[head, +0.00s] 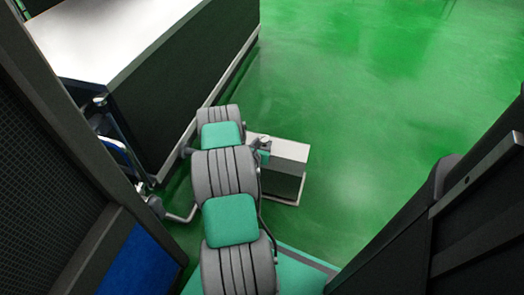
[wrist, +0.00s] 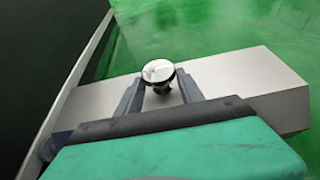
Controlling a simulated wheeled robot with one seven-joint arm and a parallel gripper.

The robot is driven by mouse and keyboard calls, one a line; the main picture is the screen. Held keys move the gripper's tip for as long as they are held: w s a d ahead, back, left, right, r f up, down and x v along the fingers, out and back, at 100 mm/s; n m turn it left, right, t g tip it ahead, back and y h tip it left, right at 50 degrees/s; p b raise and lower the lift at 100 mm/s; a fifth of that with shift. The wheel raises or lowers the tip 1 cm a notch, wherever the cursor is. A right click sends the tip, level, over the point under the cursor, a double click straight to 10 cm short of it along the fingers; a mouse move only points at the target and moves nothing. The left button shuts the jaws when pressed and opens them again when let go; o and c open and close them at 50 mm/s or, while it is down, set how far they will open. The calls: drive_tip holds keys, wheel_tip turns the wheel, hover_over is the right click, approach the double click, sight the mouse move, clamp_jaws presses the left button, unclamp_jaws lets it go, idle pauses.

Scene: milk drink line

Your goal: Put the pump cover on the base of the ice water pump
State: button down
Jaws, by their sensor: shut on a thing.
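The pump cover (wrist: 240,78) is a box with a light grey top and darker sides. A round shiny knob (wrist: 158,71) stands up from its top. My gripper (wrist: 158,86) has one finger on each side of the knob and is shut on it. In the head view the cover (head: 288,150) shows to the right of my gripper (head: 264,150), partly hidden by my arm. A pale edge, seemingly the pump base (head: 284,202), shows under the cover's dark side. I cannot tell whether the cover rests on it or hangs just above it.
A large dark cabinet (head: 200,85) with a white top stands at upper left, close to the cover. Metal pipework (head: 150,203) lies left of my arm. Open green floor (head: 370,100) extends to the right and beyond.

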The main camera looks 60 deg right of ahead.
wheel_tip(320, 180, down, 2)
drive_tip(key=shift+w+d+f, duration=0.1)
drive_tip(key=c, duration=1.2)
unclamp_jaws()
drive_tip(key=shift+f+b, duration=0.15)
drive_tip(key=shift+b, duration=0.15)
drive_tip(key=o, duration=0.5)
